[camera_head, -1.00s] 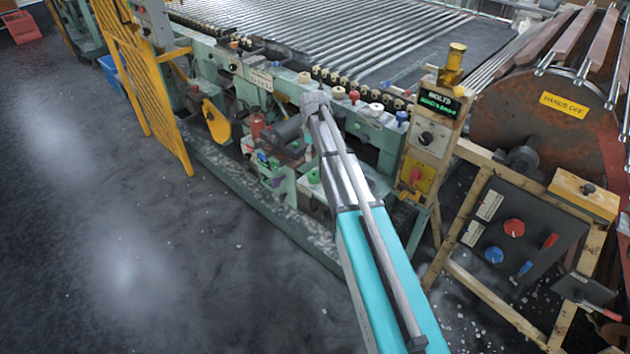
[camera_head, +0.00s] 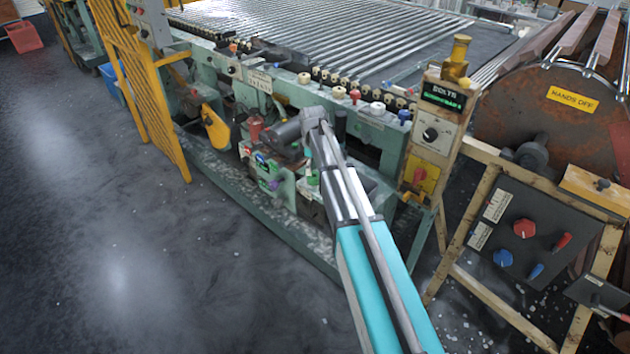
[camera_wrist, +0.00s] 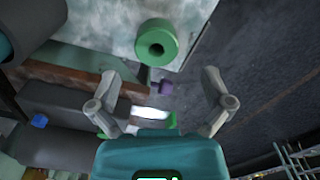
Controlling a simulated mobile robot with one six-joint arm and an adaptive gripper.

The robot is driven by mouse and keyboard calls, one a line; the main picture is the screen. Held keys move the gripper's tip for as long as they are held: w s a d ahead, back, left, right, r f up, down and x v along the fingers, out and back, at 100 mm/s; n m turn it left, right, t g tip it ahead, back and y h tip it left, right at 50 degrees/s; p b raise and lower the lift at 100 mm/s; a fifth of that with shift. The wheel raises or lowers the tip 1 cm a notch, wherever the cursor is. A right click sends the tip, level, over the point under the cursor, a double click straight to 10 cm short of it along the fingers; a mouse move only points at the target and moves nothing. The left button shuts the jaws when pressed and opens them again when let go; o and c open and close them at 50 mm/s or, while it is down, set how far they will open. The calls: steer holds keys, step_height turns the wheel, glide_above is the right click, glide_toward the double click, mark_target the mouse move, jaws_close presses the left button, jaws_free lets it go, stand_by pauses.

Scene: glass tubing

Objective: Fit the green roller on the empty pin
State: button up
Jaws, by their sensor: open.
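The green roller (camera_wrist: 156,42) is a short cylinder with a dark central hole, standing on a pale worn surface at the top of the wrist view. My gripper (camera_wrist: 161,77) is open and empty, its two fingers spread apart below the roller in that view, not touching it. In the head view a small green piece (camera_head: 312,178), probably the same roller, shows beside my arm on the machine's lower ledge. My arm hides the gripper in the head view. I cannot make out the empty pin in either view.
A blue knob (camera_wrist: 40,120) and dark cylinders lie left in the wrist view. The green machine frame (camera_head: 345,240) surrounds the work spot. A wooden control stand (camera_head: 425,150) is right of my arm; open floor lies left.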

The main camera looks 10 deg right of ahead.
mark_target(313, 176)
stand_by(0.3)
steer(key=f+b, duration=0.3)
steer(key=shift+w+f+b, duration=0.3)
steer(key=shift+b, duration=0.05)
steer(key=shift+f+b, duration=0.75)
steer(key=shift+f, duration=0.05)
steer(key=c, duration=1.1)
steer(key=shift+r, duration=0.2)
steer(key=shift+c, duration=0.2)
